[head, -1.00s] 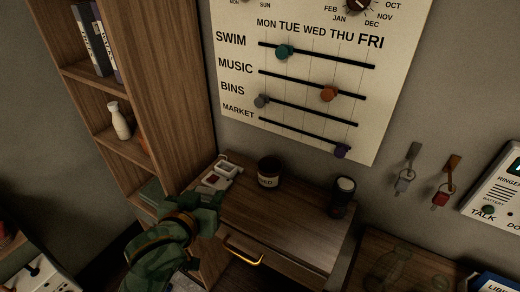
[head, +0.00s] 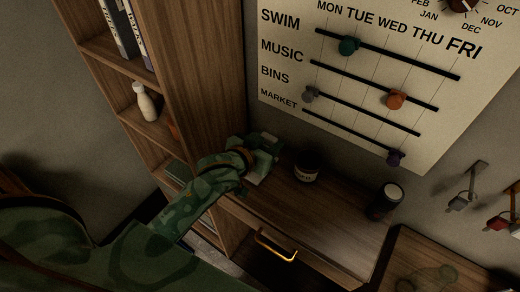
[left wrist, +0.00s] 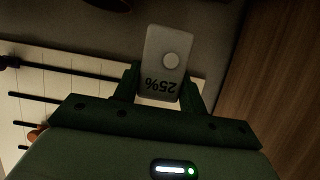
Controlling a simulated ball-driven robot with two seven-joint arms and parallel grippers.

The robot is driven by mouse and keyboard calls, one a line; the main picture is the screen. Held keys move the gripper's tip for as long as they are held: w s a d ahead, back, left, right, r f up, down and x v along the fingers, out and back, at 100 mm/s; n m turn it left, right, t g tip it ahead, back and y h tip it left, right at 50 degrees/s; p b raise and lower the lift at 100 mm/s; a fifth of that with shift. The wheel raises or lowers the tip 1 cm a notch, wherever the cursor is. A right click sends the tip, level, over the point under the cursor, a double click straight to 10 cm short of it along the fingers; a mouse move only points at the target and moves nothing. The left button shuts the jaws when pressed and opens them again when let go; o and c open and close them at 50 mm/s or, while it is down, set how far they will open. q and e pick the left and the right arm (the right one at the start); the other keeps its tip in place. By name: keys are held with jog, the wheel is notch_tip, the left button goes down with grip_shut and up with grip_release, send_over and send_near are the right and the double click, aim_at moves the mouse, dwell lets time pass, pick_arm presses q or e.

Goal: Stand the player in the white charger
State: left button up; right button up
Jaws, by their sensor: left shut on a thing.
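The player is a pale grey slab with a round button and an upside-down "25%" on its face. In the left wrist view the player (left wrist: 166,62) sits between the two fingers of my left gripper (left wrist: 160,88), which is shut on it. In the head view my left gripper (head: 262,155) is over the back left corner of the wooden desk, beside the shelf. A pale patch under it (head: 256,178) may be the white charger, mostly hidden by the gripper. I cannot tell whether the player touches the charger. My right gripper is not in view.
A dark labelled jar (head: 306,167) stands on the desk just right of my gripper. A black cylinder (head: 384,201) stands at the desk's right end. The tall bookshelf (head: 205,70) is close on the left, the slider board (head: 360,125) behind. The desk front is clear.

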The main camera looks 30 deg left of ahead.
pick_arm(q)
jog(key=w+a+f, duration=0.1)
jog(key=w+a+f+b, duration=0.1)
jog(key=f, duration=0.1)
jog(key=w+a+f+b, duration=0.1)
jog(key=f, duration=0.1)
jog(key=shift+w+a+f, duration=0.15)
jog(key=shift+a+f, duration=0.05)
jog(key=shift+a, duration=0.1)
jog(key=f, duration=0.1)
jog(key=f+b, duration=0.1)
jog(key=f, duration=0.1)
jog(key=shift+w+a+f, duration=0.2)
jog(key=shift+a+f, duration=0.1)
jog(key=shift+f, duration=0.2)
jog(key=o, duration=1)
jog(key=shift+c, duration=0.2)
